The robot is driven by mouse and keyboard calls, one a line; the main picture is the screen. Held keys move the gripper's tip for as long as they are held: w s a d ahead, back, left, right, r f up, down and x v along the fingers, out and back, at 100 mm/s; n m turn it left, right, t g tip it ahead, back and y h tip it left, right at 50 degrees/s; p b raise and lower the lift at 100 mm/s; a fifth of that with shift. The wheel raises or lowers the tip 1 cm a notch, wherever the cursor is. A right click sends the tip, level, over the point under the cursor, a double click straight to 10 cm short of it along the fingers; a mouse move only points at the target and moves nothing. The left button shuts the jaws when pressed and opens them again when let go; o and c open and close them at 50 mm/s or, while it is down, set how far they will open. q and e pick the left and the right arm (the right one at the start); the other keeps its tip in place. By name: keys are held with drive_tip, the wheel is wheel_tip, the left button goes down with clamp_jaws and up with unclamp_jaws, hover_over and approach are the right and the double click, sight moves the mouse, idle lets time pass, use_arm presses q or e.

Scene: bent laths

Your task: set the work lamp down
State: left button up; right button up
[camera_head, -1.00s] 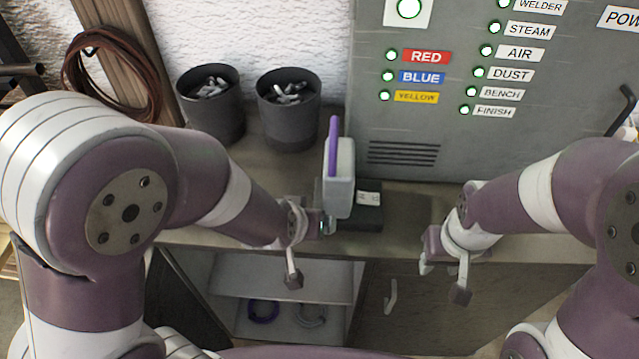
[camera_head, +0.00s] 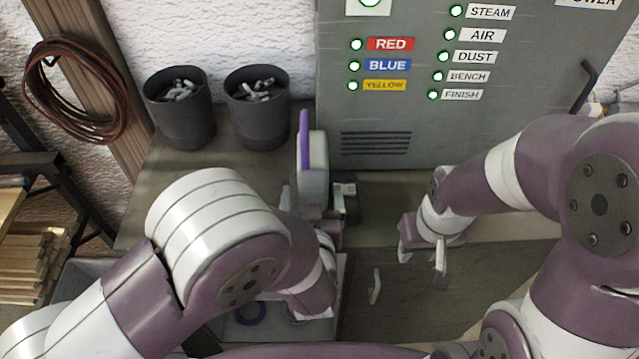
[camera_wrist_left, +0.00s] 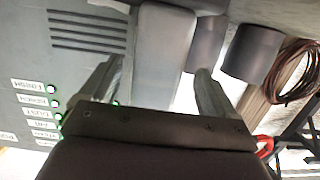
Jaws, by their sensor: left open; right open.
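The work lamp (camera_head: 315,168) is a light grey slab with a purple strip along its left edge. It is upright at the bench, beside a dark block with a pale label (camera_head: 349,204). My left gripper (camera_head: 312,203) is at its lower part, jaws open, with a finger on either side. The left wrist view shows the lamp (camera_wrist_left: 160,60) between the spread fingers (camera_wrist_left: 153,88), with gaps at both sides. The lamp's foot is hidden behind my gripper, so its contact with the bench cannot be told. My right gripper (camera_head: 422,250) is open and empty, right of the lamp.
Two dark bins (camera_head: 258,108) with metal pieces stand at the back left of the bench (camera_head: 150,205). A grey panel (camera_head: 400,135) with labelled lights rises behind the lamp. A cable coil (camera_head: 75,90) hangs at far left. Bench surface right of the block is clear.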

use_arm(q)
drive_tip(key=w, duration=0.1)
drive_tip(key=w+p, duration=0.1)
drive_tip(key=w, duration=0.2)
drive_tip(key=shift+w+f+p, duration=0.35)
drive_tip(key=shift+w+f, duration=0.05)
drive_tip(key=shift+w+d+f, duration=0.1)
drive_tip(key=shift+w+f, duration=0.05)
drive_tip(key=shift+w, duration=0.15)
drive_tip(key=shift+s, duration=0.1)
drive_tip(key=c, duration=0.6)
clamp_jaws()
drive_tip(key=shift+r, duration=0.25)
